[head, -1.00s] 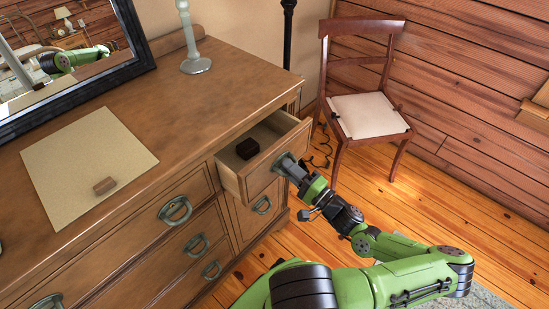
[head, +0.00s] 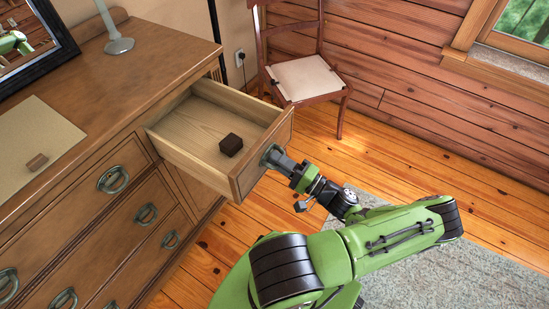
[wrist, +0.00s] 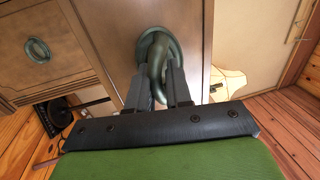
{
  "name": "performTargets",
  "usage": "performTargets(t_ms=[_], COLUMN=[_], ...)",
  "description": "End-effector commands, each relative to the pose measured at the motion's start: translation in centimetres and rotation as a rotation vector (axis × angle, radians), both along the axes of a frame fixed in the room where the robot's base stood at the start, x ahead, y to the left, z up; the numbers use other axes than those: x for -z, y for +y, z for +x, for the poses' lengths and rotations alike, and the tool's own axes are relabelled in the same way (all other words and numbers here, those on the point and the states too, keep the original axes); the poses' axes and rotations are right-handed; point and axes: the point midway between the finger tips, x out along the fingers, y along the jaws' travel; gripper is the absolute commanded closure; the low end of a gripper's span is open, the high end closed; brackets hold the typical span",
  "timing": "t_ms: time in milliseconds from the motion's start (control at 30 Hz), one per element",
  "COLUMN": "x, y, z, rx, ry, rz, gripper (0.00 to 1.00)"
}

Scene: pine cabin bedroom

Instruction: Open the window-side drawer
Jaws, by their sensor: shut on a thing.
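The window-side drawer (head: 190,150) is the top right drawer of the wooden dresser (head: 130,90), on the side toward the window. It stands well out, and its bare wooden inside shows. A small dark brown block (head: 231,145) lies in it near the front. My gripper (head: 280,160) is at the drawer's front face. In the wrist view my gripper's two fingers (wrist: 157,90) are closed around the green metal ring handle (wrist: 155,45). In the head view the gripper hides part of this handle.
A chair (head: 304,78) with a pale cushion stands behind the drawer by the wall. A grey rug (head: 440,245) lies at the lower right. A tan mat (head: 35,135) with a small wooden block (head: 37,162) and a lamp base (head: 119,45) are on the dresser top. Floor is clear between drawer and chair.

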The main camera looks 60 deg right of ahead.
Motion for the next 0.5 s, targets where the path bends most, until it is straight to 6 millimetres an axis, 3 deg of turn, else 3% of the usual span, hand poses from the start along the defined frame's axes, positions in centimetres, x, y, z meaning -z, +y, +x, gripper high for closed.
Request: performTargets(t_ms=[467,500], x=[0.09,0.09], y=[0.06,0.05], z=[-0.32,-0.32], rx=[-0.002,-0.002], ry=[0.002,0.002], rz=[0.002,0.002], gripper=[1.0,0.79])
